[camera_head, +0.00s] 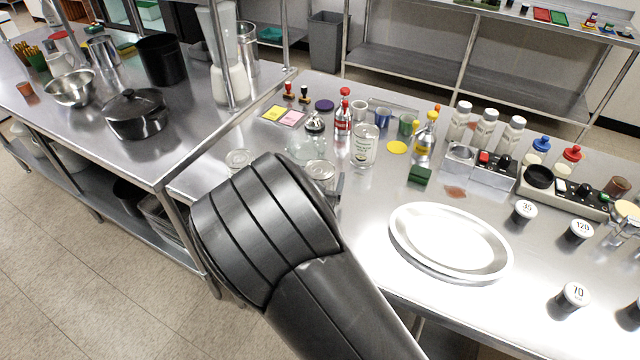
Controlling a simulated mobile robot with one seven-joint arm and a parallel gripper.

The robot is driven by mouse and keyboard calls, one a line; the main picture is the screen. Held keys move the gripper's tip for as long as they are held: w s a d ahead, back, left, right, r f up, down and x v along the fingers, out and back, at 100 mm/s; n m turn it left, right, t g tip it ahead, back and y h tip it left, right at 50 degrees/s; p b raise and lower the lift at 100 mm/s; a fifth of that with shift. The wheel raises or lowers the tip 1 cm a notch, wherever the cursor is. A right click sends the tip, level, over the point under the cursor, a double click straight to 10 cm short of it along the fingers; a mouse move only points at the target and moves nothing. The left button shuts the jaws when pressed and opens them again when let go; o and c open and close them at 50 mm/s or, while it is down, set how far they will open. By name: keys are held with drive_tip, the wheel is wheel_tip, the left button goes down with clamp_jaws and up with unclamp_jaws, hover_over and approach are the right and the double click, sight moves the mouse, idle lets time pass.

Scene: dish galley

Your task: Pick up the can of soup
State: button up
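I cannot make out a can clearly marked as soup. Another silvery round top (238,158) shows further left, also partly covered. My dark arm fills the lower middle of the view. My gripper does not show clearly; its fingers and anything in them are hidden.
A white oval platter (450,241) lies right of my arm. A red-capped bottle (343,112), a yellow-topped bottle (426,137) and a green block (420,175) crowd the counter behind. A black pot (136,114) stands on the left table. Bare counter shows around the platter.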

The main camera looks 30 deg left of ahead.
drive_tip(key=c, duration=1)
drive_tip(key=shift+c, duration=0.8)
drive_tip(key=shift+r, duration=0.2)
